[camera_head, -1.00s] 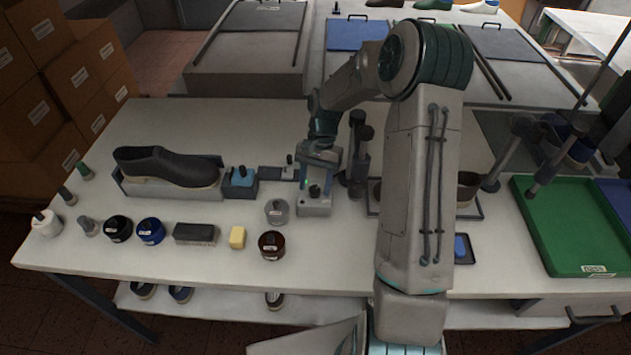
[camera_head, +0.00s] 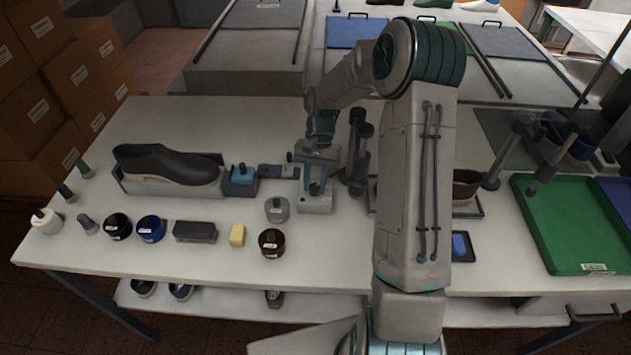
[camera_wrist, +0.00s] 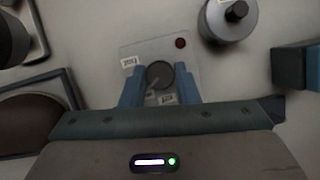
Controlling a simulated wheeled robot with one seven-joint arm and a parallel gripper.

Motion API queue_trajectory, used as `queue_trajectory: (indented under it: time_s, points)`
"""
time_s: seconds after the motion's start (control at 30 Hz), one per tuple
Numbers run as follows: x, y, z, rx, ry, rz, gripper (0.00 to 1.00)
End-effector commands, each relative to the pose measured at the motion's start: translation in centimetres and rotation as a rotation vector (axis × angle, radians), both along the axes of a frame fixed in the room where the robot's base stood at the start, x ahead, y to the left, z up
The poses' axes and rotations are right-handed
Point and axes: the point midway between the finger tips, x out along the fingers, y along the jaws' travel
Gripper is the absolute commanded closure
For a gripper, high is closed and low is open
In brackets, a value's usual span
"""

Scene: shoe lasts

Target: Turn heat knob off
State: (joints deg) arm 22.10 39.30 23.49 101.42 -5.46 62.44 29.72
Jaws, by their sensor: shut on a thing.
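The heat knob (camera_wrist: 160,74) is a round, dark grey knob on a pale control box (camera_wrist: 198,62). The box has small white labels and a dark red round spot (camera_wrist: 180,43). My gripper (camera_wrist: 159,78) is shut on the knob, with one blue finger on each side of it. A pale pointer mark shows on the knob's lower left, but the fingers partly hide the labels near it. In the head view the control box (camera_head: 315,205) stands on the table, with my gripper (camera_head: 315,186) over it.
A grey lidded jar (camera_head: 276,210) stands close to the left of the box. A dark post stand (camera_head: 357,160) is close on the right. A dark shoe (camera_head: 168,166) lies in a holder at the left. A green tray (camera_head: 575,230) is at the far right.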

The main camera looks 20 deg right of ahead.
Motion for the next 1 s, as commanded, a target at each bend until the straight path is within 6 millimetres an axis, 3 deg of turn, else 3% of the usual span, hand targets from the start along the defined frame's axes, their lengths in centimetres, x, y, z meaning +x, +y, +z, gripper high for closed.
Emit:
queue_trajectory:
  time_s: [1.0]
  points:
    - [0.19, 0.56, 0.1, -0.003, -0.005, 0.842, 0.95]
